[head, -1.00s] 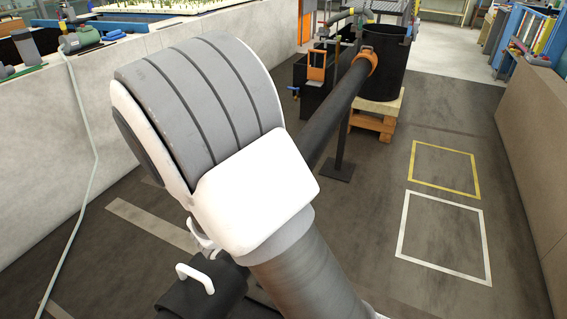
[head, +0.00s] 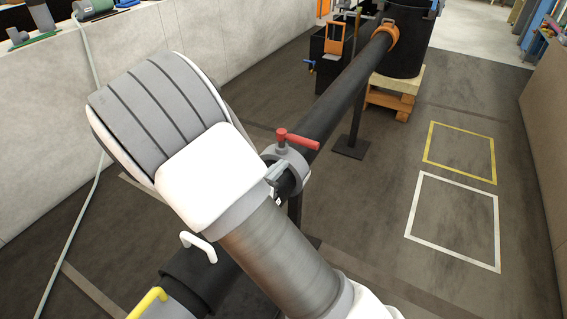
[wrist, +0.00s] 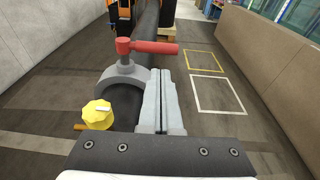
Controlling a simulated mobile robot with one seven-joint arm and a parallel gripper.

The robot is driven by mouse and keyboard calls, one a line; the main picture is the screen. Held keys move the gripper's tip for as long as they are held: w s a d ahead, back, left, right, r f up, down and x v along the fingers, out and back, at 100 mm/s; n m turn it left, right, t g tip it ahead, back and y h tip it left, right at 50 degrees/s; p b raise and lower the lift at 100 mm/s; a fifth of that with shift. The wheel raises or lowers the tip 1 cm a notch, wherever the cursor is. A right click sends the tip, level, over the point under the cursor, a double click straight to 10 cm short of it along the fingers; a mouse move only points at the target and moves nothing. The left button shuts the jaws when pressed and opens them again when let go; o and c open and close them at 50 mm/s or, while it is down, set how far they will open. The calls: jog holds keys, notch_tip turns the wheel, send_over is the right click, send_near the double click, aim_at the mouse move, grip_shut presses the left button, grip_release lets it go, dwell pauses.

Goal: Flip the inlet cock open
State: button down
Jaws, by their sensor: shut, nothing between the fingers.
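A cock with a red lever (head: 298,139) sits on a grey collar (head: 289,158) around the black pipe (head: 345,98). The red lever also shows in the wrist view (wrist: 152,47), pointing right, across the pipe's run. My gripper (wrist: 162,74) is shut and empty, its fingers pointing along the pipe. In the wrist view the fingertips appear just below the lever, beside the right of the grey collar (wrist: 118,82). In the head view my gripper (head: 274,174) is partly hidden by my arm. Whether it touches the lever or collar I cannot tell.
A yellow knob (wrist: 98,114) stands left of my fingers. A small blue-handled valve (head: 309,66) is by the dark tank. A black barrel (head: 405,50) stands on a wooden pallet (head: 393,100). Floor is clear around the yellow square (head: 461,123) and white square (head: 408,213).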

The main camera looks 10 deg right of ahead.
aim_at(304, 144)
jog(key=b+x, duration=0.1)
jog(key=x, duration=1.1)
jog(key=shift+s+b, duration=0.1)
jog(key=shift+b, duration=0.3)
